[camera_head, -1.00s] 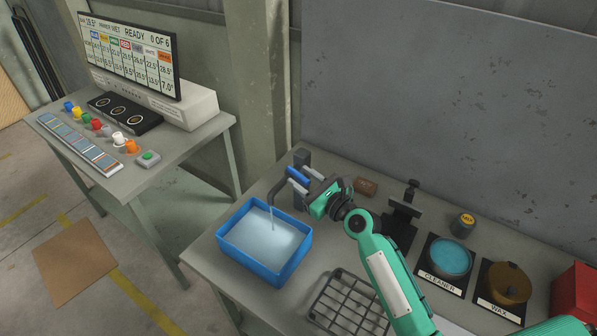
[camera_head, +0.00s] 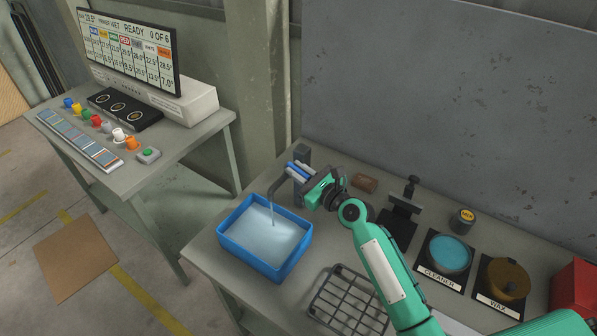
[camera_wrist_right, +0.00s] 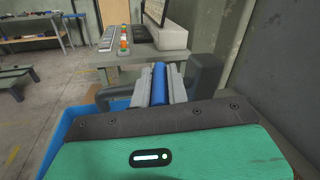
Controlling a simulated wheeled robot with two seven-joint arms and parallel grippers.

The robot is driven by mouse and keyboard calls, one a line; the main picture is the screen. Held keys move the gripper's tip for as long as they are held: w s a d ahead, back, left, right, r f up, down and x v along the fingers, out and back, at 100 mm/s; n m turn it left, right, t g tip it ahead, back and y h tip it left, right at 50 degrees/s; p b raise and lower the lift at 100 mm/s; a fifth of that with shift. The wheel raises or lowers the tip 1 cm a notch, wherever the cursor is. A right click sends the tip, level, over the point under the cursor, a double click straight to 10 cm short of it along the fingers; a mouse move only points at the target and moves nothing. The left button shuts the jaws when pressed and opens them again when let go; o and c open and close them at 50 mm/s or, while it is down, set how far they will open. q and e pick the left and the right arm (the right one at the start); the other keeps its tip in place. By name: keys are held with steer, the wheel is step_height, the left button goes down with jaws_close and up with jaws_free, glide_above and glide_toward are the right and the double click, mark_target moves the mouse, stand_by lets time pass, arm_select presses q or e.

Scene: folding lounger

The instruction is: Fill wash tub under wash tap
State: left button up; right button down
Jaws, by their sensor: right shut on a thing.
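The blue wash tub (camera_head: 250,262) sits on the bench and holds pale water across its inside. The dark wash tap (camera_head: 278,184) arches over the tub's back edge, and a thin stream of water (camera_head: 272,214) falls from it into the tub. My right gripper (camera_head: 302,171) is shut on the tap's blue handle (camera_head: 293,166). In the right wrist view the handle (camera_wrist_right: 160,83) lies between the two grey fingers, and part of the tub (camera_wrist_right: 72,122) shows at left. My left gripper is not in view.
A wire rack (camera_head: 348,302) lies right of the tub. A brown block (camera_head: 365,183), a dark stand (camera_head: 402,207), a cleaner pot (camera_head: 450,254) and a wax pot (camera_head: 503,280) stand further right. A separate table with a display (camera_head: 130,48) is at the left.

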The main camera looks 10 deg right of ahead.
steer(key=b, duration=0.1)
steer(key=n+g+y+b, duration=0.1)
steer(key=y+b, duration=0.1)
steer(key=shift+w+d+f+n, duration=0.2)
steer(key=shift+d+f+n, duration=0.05)
steer(key=shift+n, duration=0.05)
steer(key=shift+d+r+n+g+y+b, duration=0.1)
steer(key=shift+r+n+g+y+b, duration=0.05)
steer(key=shift+n+g+y+b, duration=0.45)
steer(key=shift+r, duration=0.1)
steer(key=c, duration=1.4)
jaws_free()
steer(key=shift+o, duration=0.2)
steer(key=v, duration=1.3)
steer(key=shift+s+d, duration=0.15)
steer(key=shift+d, duration=0.2)
steer(key=shift+r, duration=0.15)
